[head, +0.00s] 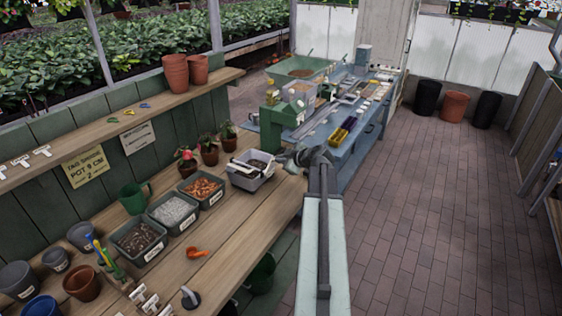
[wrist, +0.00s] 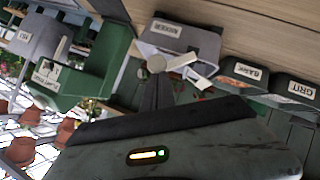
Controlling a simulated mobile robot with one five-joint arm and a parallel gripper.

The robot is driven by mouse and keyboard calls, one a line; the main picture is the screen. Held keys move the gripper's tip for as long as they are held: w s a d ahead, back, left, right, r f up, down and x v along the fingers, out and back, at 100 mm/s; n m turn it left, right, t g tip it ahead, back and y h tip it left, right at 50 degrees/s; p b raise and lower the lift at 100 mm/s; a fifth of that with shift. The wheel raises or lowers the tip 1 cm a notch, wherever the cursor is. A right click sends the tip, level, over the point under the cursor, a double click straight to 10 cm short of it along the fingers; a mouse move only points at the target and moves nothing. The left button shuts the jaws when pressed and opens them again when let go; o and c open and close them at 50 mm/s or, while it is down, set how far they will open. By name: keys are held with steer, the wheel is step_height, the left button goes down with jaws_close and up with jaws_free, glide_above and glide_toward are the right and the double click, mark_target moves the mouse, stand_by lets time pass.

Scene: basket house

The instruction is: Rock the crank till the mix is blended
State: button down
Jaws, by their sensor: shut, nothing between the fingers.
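The mixer (head: 245,182) is a pale grey box with dark mix in its open top, near the bench's right edge in the head view. In the wrist view, the mixer (wrist: 180,38) shows its label at the top middle. A pale crank (wrist: 181,62) sticks out from its side, with a round grey knob (wrist: 156,63) beside it. My gripper (head: 284,157) is just right of the mixer. In the wrist view, my gripper (wrist: 154,86) has its narrow dark fingers together, pointing at the knob. I cannot tell whether they touch it. The state of the mix is too small to tell.
Bins of bark (head: 202,191), grit (head: 172,211) and dark soil (head: 138,238) stand left of the mixer. Potted plants (head: 208,151) stand behind. A green machine (head: 275,125) is beyond. The brick floor (head: 430,210) at right is clear.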

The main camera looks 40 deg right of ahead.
steer(key=shift+w+d+f+b, duration=0.2)
steer(key=shift+d+f+b, duration=0.3)
steer(key=shift+d+b, duration=0.1)
